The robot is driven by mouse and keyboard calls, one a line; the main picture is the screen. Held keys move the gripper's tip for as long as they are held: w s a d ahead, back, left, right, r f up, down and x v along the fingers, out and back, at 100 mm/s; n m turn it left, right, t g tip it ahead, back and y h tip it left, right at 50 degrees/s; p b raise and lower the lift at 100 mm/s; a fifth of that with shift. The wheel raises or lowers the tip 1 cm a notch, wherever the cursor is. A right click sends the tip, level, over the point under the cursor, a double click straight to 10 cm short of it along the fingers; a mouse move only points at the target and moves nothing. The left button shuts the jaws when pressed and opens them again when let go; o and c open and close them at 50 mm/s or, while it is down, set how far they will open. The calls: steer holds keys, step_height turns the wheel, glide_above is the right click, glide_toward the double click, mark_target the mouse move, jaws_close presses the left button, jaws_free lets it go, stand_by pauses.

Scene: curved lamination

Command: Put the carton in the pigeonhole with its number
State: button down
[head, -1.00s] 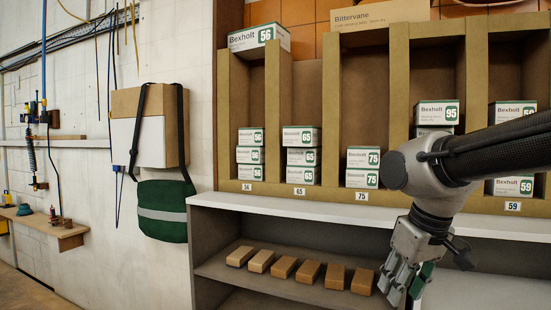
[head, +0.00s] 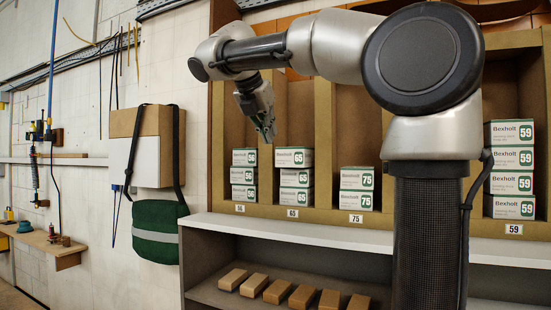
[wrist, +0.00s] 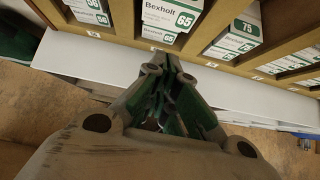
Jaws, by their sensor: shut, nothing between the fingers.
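My gripper (head: 267,134) is shut and empty, pointing down in front of the pigeonholes near the divider between 56 and 65, above those stacks. In the wrist view its fingers (wrist: 166,62) are together. Pigeonhole 56 (number plate (head: 239,208)) holds three Bexholt 56 cartons (head: 243,175). Pigeonhole 65 holds three 65 cartons (head: 296,178), also in the wrist view (wrist: 166,18). Pigeonhole 75 holds two 75 cartons (head: 356,188), and 59 holds several 59 cartons (head: 510,182). The loose 56 carton on top of the unit does not show now; my arm covers part of that area.
A white ledge (head: 300,233) runs below the pigeonholes, with several brown blocks (head: 268,288) on the shelf under it. A green bag (head: 158,228) and a brown and white box (head: 145,145) hang on the left wall. My arm hides the pigeonhole between 75 and 59.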

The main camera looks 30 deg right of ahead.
mark_target(289, 153)
steer(key=w+d+r+x, duration=0.1)
steer(key=r+x, duration=0.1)
steer(key=x, duration=1.1)
steer(key=shift+d, duration=0.35)
steer(key=w+d, duration=0.1)
steer(key=d, duration=0.1)
steer(key=w+d, duration=0.2)
steer(key=shift+w+d, duration=0.15)
steer(key=shift+w, duration=0.05)
